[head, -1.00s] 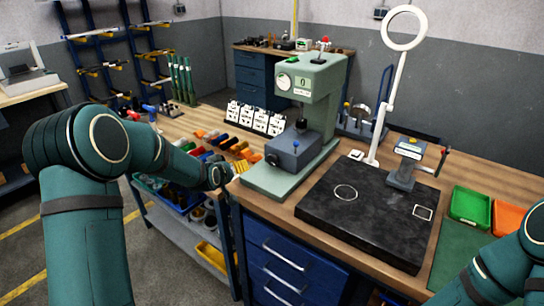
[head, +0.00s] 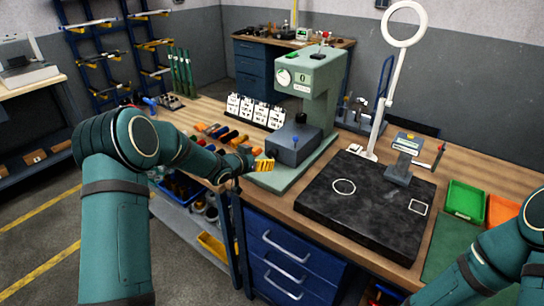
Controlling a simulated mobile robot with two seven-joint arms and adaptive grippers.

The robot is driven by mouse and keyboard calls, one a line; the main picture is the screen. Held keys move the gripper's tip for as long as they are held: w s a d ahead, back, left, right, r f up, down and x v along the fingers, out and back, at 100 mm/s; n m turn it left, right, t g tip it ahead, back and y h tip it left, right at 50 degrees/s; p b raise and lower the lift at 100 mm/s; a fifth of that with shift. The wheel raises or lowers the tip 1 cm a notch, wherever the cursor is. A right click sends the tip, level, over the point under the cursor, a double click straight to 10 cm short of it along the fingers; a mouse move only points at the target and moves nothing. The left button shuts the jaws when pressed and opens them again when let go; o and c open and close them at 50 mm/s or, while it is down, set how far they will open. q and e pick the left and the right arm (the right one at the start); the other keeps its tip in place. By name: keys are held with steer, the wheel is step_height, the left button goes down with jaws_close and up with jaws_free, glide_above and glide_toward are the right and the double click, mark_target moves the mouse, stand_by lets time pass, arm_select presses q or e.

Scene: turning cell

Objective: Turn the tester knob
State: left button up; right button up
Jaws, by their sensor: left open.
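The green tester (head: 318,75) stands on the bench, with a round white dial (head: 283,77) on its head and a small display beside it. A grey-blue block (head: 293,146) with a small blue knob on its side sits on the tester's green base (head: 285,178). I cannot tell for sure which part is the tester knob. My left gripper (head: 264,165), with yellow-striped fingers, is open just left of the block, over the near-left edge of the base. Whether it touches anything is unclear. My right arm shows at the lower right, but its gripper is out of view.
A black plate (head: 365,205) and a ring lamp (head: 404,25) stand right of the tester. Green (head: 465,200) and orange (head: 502,210) trays lie farther right. Several coloured handles (head: 215,132) and white cards (head: 254,110) are left of the tester. Blue drawers (head: 285,255) are below.

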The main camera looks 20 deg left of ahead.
mark_target(271, 156)
arm_select(q)
steer(key=x, duration=0.8)
steer(key=shift+w, duration=0.1)
steer(key=shift+c, duration=0.3)
